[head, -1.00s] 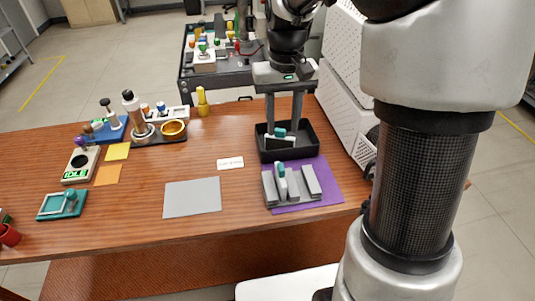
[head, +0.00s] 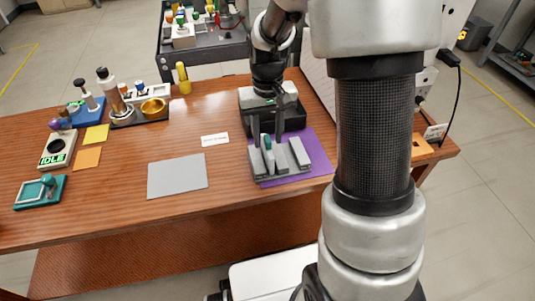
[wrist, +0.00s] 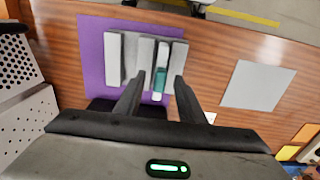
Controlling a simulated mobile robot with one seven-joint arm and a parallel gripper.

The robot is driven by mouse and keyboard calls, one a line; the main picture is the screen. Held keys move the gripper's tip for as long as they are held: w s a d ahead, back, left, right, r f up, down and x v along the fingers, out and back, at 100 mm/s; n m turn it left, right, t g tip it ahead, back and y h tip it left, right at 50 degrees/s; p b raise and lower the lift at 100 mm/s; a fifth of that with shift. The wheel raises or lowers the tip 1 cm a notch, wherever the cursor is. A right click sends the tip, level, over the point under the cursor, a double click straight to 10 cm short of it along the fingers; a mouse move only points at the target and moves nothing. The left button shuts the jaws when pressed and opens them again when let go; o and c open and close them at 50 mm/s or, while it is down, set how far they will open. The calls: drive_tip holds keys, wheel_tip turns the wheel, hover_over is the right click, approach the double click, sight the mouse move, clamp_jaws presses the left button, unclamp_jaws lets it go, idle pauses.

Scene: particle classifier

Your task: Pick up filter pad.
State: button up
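A small white piece with a teal grip (head: 268,143), which I take to be the filter pad, stands in a grey slotted holder (head: 302,152) on a purple mat (head: 323,163). My gripper (head: 266,138) is open and points down at the holder. In the wrist view the teal grip (wrist: 160,80) lies between my two separated fingers (wrist: 159,76), with gaps visible beside it. I cannot tell whether the fingertips are level with it. The grey holder (wrist: 114,57) shows several upright slabs.
A black tray (head: 297,116) stands right behind the holder, partly hidden by my gripper. A white perforated cabinet (head: 318,88) is close on the right. A grey plate (head: 177,176) lies left. Bottles and fixtures stand at the far left. Wood between is mostly clear.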

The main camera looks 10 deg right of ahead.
wheel_tip(320, 180, down, 2)
drive_tip(key=shift+f, duration=0.2)
clamp_jaws()
drive_tip(key=shift+r, duration=0.1)
